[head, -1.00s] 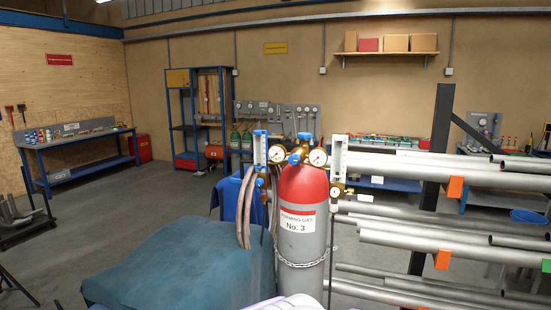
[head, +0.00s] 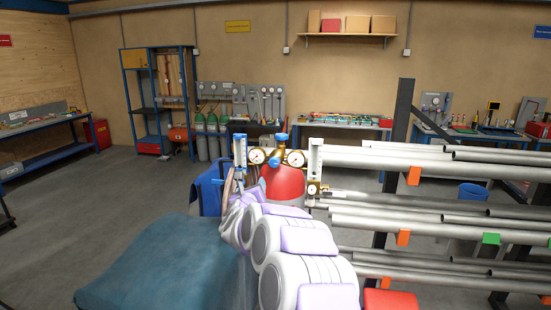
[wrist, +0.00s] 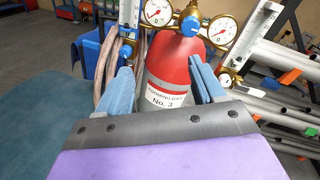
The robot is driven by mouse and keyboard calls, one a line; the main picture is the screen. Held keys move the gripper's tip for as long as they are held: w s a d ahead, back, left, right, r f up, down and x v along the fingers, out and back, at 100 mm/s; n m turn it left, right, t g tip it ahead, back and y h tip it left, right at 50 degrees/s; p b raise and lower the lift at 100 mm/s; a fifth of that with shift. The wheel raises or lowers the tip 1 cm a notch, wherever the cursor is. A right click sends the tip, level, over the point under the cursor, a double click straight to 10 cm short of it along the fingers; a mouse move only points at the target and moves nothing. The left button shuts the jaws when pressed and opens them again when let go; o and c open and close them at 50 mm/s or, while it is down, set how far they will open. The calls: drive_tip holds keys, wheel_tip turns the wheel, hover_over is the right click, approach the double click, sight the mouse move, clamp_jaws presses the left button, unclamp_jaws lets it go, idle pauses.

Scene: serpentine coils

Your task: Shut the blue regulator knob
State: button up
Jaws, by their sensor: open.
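A gas cylinder with a red top (wrist: 172,70) and a white "No. 3" label stands upright in the wrist view. Its brass regulator carries two round gauges (wrist: 158,12) and a blue knob (wrist: 190,25) between them. Another blue knob (wrist: 126,52) sits lower left, at the foot of the left flowmeter tube. I cannot tell from the views how far either is turned. My gripper (wrist: 160,64) is open and empty, its blue fingers apart in front of the cylinder, below the regulator knob. In the head view the regulator knob (head: 274,162) shows, and my arm hides most of the cylinder.
A rack of grey pipes (head: 430,220) stands close on the right. Hoses (wrist: 103,75) hang left of the cylinder. A teal-covered block (head: 150,265) lies at the front left. Open floor (head: 90,200) lies farther left. Benches line the back wall.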

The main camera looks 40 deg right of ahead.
drive_tip(key=s+d+r+m+g+h, duration=0.1)
drive_tip(key=d+m+h, duration=0.1)
drive_tip(key=d+m, duration=0.1)
drive_tip(key=p, duration=0.2)
approach(273, 163)
drive_tip(key=p+x, duration=0.1)
drive_tip(key=x, duration=0.1)
drive_tip(key=p+x, duration=0.1)
drive_tip(key=x, duration=0.2)
drive_tip(key=p+x, duration=0.1)
drive_tip(key=x, duration=0.1)
drive_tip(key=shift+s+d+f, duration=0.1)
drive_tip(key=shift+d, duration=0.35)
drive_tip(key=shift+w+r+p, duration=0.25)
drive_tip(key=shift+w+p, duration=0.55)
drive_tip(key=shift+p, duration=0.45)
drive_tip(key=shift+w+d+f, duration=0.1)
drive_tip(key=shift+w, duration=0.05)
drive_tip(key=shift+w+d+f+p, duration=0.15)
drive_tip(key=shift+d+p, duration=0.15)
drive_tip(key=shift+d, duration=0.55)
drive_tip(key=shift+a, duration=0.5)
drive_tip(key=c, duration=1.1)
drive_tip(key=shift+o, duration=0.2)
